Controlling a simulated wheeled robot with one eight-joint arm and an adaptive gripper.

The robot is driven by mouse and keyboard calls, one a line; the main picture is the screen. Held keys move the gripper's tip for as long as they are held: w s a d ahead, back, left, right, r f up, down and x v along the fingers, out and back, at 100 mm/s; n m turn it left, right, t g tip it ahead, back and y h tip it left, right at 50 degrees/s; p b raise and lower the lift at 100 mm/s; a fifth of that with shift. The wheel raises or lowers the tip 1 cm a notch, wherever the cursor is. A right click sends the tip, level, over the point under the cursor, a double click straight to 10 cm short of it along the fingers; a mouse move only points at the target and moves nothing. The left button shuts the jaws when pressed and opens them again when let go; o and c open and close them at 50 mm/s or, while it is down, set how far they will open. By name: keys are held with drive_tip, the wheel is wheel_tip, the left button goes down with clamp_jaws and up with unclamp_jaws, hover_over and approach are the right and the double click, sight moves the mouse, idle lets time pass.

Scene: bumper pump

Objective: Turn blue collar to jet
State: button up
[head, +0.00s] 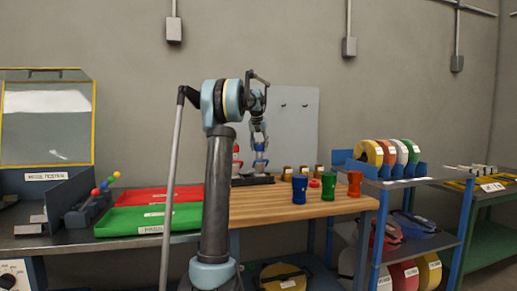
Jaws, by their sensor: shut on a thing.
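My gripper (260,147) is small in the head view, beyond my arm, and points down at the back of the wooden bench. It is shut on a small blue part, which I take to be the blue collar (261,162); the fingers hide part of it, and its turn setting cannot be read. A similar red-topped part (237,163) stands just to its left, partly hidden by my arm. Both stand by a dark base (252,181) on the bench.
Blue (299,190), green (326,187) and red (354,184) cups stand on the wooden bench (275,205) to the right. A red tray (150,195) and a green tray (130,221) lie left. A pale board (298,125) stands behind.

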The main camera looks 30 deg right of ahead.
drive_tip(key=m+g, duration=0.1)
drive_tip(key=m, duration=0.2)
drive_tip(key=m+g+h, duration=0.1)
drive_tip(key=m, duration=0.2)
drive_tip(key=shift+w+m, duration=0.1)
drive_tip(key=shift+m, duration=0.2)
drive_tip(key=m+g, duration=0.2)
drive_tip(key=m, duration=0.3)
drive_tip(key=shift+m, duration=0.4)
drive_tip(key=o, duration=1.1)
drive_tip(key=shift+c, duration=0.2)
drive_tip(key=v, duration=1.1)
drive_tip(key=shift+w+a+r, duration=0.2)
drive_tip(key=shift+a+r, duration=0.05)
drive_tip(key=shift+r, duration=0.1)
